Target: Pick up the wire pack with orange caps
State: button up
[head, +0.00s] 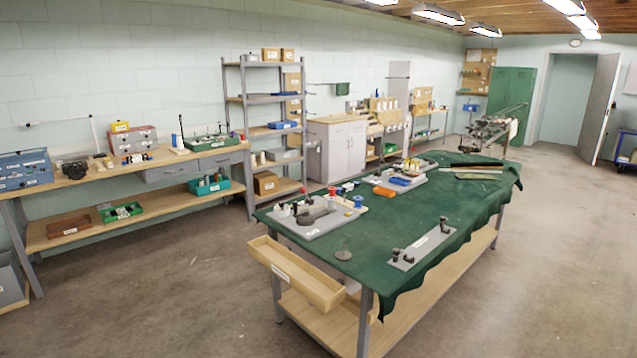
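I cannot make out a wire pack with orange caps for certain at this distance. A small orange item (384,192) lies on the green-covered table (440,215), in front of a grey tray (372,178) holding blue, white and other small parts. It is too small to tell what it is. My gripper is not in view.
A grey board with small parts (318,225) sits at the table's near left, and a plate with dark knobs (422,247) at its near right. An open wooden drawer (297,274) juts from the near end. A workbench (130,168) and shelf rack (265,120) line the wall.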

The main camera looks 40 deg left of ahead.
aim_at(149, 154)
jog(key=i+j+u, duration=0.15)
jog(key=j+u, duration=0.25)
jog(key=j, duration=0.15)
jog(key=i+j+u, duration=0.25)
jog(key=j+u, duration=0.15)
jog(key=i+j+u, duration=0.35)
jog(key=j, duration=0.15)
jog(key=i+j+u, duration=0.7)
jog(key=i, duration=0.3)
jog(key=i+j+u, duration=0.3)
jog(key=i, duration=0.3)
jog(key=i+u, duration=0.3)
jog(key=i, duration=0.3)
jog(key=i+z, duration=0.1)
jog(key=i, duration=0.45)
jog(key=i+j, duration=0.1)
jog(key=i, duration=0.4)
jog(key=i+j+z, duration=0.15)
jog(key=i, duration=0.95)
jog(key=j+z, duration=0.05)
